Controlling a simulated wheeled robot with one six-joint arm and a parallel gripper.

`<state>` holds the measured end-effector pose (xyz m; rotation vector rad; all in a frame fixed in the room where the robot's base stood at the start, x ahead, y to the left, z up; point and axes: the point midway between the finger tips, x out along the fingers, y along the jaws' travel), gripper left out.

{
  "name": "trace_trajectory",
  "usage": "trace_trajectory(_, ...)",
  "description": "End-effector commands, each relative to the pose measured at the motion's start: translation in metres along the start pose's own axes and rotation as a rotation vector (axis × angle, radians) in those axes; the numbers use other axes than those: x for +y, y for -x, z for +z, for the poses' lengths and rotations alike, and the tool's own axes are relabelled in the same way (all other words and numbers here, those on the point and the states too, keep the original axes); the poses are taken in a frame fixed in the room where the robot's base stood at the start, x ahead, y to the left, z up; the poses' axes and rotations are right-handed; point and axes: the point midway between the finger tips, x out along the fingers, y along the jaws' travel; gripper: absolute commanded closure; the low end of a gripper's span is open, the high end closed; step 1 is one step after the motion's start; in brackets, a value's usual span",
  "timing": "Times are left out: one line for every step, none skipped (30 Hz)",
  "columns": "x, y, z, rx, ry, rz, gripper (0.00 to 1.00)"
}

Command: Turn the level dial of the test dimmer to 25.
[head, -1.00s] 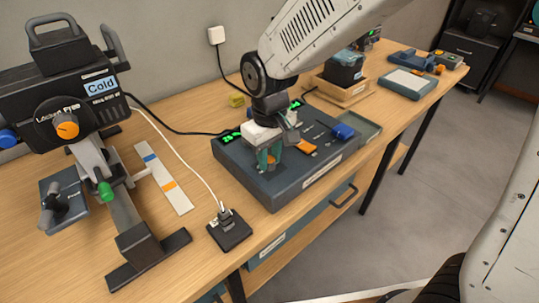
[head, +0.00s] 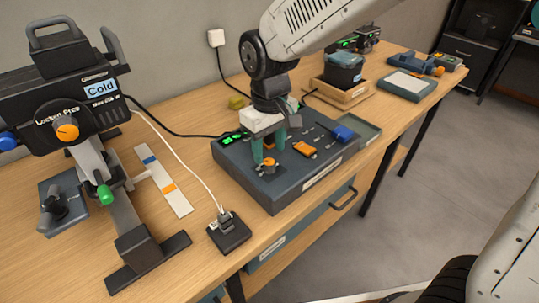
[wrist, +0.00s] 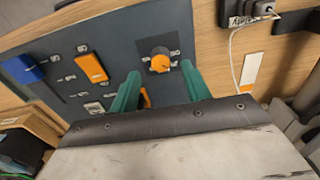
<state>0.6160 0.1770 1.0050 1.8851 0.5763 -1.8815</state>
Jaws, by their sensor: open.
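The dimmer (head: 285,193) is a dark blue-grey box on the bench, with a green display (head: 232,139) whose digits are too small to read. Its round orange-topped dial (head: 268,167) sits near the front left corner of the top; it also shows in the wrist view (wrist: 160,58). My gripper (head: 269,152) is above and just behind the dial, with its two green fingers apart and nothing between them. In the wrist view the fingers (wrist: 160,78) stand to either side of the dial, short of it. The dial's setting cannot be read.
An orange slider (head: 304,148) and a blue slider cap (head: 342,132) sit on the same panel to the right. A spotlight (head: 68,115) stands at the left, and a small black plug box (head: 230,234) is close in front. A wooden tray (head: 342,94) is behind right.

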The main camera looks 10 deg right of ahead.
Motion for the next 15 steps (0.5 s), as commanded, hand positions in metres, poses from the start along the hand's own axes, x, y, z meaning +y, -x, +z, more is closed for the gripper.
trace_trajectory(0.000, 0.010, -0.001, 0.005, 0.000, 0.000, 0.53)
trace_trajectory(0.000, 0.015, -0.001, 0.004, 0.000, 0.000, 0.53)
trace_trajectory(0.000, 0.021, 0.000, 0.004, 0.000, 0.000, 0.53)
trace_trajectory(0.000, 0.025, -0.001, 0.003, 0.000, 0.000, 0.53)
trace_trajectory(0.001, 0.029, -0.001, 0.003, 0.000, 0.000, 0.53)
trace_trajectory(0.001, 0.033, -0.001, 0.003, 0.000, 0.000, 0.53)
trace_trajectory(0.001, 0.035, 0.000, 0.002, 0.000, 0.000, 0.53)
trace_trajectory(0.001, 0.037, 0.000, 0.001, 0.000, 0.000, 0.53)
trace_trajectory(0.001, 0.039, 0.000, 0.001, 0.000, 0.000, 0.53)
trace_trajectory(0.001, 0.040, 0.000, 0.001, 0.000, 0.000, 0.53)
trace_trajectory(0.001, 0.041, 0.000, 0.001, 0.000, 0.000, 0.53)
trace_trajectory(0.001, 0.042, 0.000, 0.001, 0.000, 0.000, 0.53)
trace_trajectory(0.001, 0.042, 0.000, 0.000, 0.000, 0.000, 0.53)
trace_trajectory(0.001, 0.042, 0.000, 0.000, 0.000, 0.000, 0.53)
trace_trajectory(0.001, 0.041, 0.000, 0.000, 0.000, 0.000, 0.53)
